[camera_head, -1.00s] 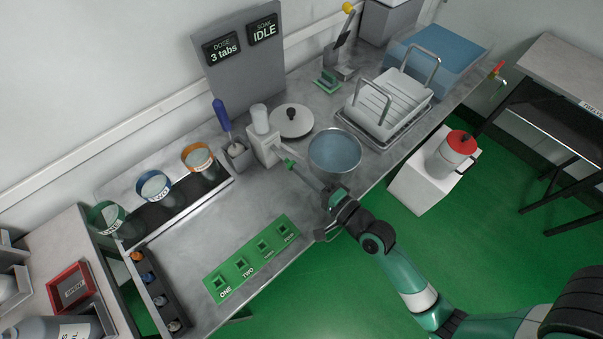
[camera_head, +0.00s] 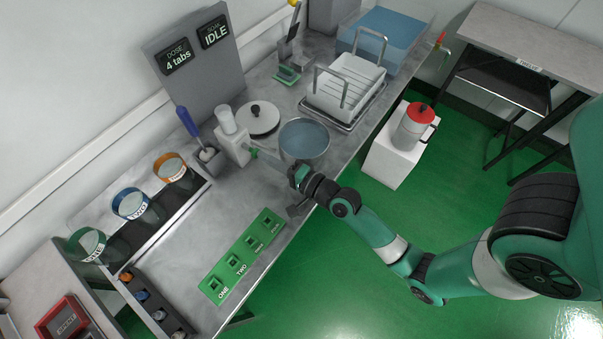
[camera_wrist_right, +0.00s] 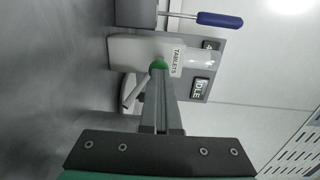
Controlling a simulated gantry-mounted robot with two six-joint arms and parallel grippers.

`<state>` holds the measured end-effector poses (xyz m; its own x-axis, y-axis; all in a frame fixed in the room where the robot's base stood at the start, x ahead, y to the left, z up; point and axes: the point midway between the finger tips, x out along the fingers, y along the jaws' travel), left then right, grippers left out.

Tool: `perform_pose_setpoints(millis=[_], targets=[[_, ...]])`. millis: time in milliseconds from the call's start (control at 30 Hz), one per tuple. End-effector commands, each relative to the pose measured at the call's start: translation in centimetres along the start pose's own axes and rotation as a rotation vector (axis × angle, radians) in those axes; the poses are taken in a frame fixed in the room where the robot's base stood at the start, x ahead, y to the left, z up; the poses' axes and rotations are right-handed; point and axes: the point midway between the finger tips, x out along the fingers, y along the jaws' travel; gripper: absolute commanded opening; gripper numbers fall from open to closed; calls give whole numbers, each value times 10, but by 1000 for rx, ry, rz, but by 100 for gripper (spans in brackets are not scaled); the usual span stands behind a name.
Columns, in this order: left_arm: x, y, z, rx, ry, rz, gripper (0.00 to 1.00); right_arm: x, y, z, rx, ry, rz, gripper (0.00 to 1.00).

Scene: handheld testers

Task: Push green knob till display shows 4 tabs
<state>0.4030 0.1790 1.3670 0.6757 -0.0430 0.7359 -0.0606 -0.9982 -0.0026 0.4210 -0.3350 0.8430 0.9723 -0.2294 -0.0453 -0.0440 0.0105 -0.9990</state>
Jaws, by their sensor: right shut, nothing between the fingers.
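The white tablet dispenser (camera_head: 233,145) stands on the metal counter in the head view; in the right wrist view it carries a "TABLETS" label. Its green knob (camera_head: 253,153) faces my right gripper (camera_head: 261,158). The knob also shows in the right wrist view (camera_wrist_right: 158,64), right at my fingertips. The gripper is shut with nothing between the fingers. Whether the tips press the knob or only meet it I cannot tell. The dose display (camera_head: 177,57) on the grey panel reads "4 tabs". My left gripper is not in view.
A pot of bluish liquid (camera_head: 304,139) stands close beside my right gripper. A lid (camera_head: 259,120) and a blue-handled tool (camera_head: 188,123) are near the dispenser. A green slotted strip (camera_head: 241,256) lies at the counter's front. The soak display (camera_head: 213,32) reads "IDLE".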

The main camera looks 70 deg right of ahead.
Motion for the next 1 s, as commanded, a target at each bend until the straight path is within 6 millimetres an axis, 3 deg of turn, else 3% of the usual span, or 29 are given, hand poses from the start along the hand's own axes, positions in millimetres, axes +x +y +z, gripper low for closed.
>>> perform_pose_setpoints(millis=[300,500,1000], targets=[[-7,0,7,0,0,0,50,-72,3,2,2,-3,0,0],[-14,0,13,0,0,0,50,-102,2,2,0,-5,-2,0],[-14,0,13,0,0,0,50,-108,-2,3,0,-7,-4,0]])
